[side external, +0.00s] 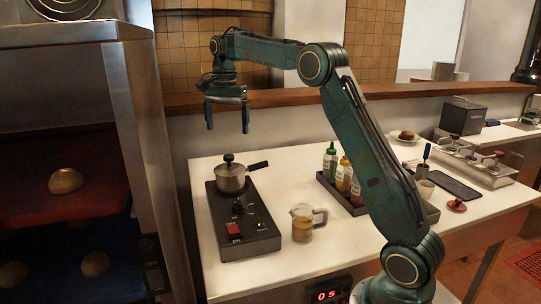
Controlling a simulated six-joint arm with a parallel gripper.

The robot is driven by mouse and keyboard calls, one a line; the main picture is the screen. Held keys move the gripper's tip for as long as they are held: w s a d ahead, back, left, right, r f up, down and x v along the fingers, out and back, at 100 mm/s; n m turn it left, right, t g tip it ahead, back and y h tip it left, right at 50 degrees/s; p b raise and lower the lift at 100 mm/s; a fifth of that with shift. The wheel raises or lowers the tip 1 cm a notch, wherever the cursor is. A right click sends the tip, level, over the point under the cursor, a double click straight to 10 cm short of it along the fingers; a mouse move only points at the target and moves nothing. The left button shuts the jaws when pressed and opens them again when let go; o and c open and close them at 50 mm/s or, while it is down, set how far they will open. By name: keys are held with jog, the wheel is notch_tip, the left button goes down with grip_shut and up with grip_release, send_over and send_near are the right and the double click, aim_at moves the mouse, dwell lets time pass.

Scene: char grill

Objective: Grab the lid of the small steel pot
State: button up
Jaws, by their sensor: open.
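The small steel pot (231,182) stands on a dark burner unit at the left of the white counter, with its black handle pointing right. Its lid (229,165) sits on top, with a dark round knob in the middle. My gripper (227,128) is open and empty, its two fingers pointing down. In the side view it hangs above the pot's lid, apart from it, with one finger to each side of the knob. How far it stands in front of or behind the pot I cannot tell.
The burner unit (240,226) has a knob and a red switch. A glass jug (303,222) stands right of it. A dark tray (335,190) of sauce bottles is farther right. A steel rack (135,120) with buns rises at the left. Bare counter lies around the jug.

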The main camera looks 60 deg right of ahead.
aim_at(229, 156)
jog(key=shift+f, duration=3.15)
jog(key=shift+f, duration=0.1)
jog(key=shift+a+f, duration=0.1)
jog(key=shift+f, duration=2.4)
jog(key=shift+c, duration=0.4)
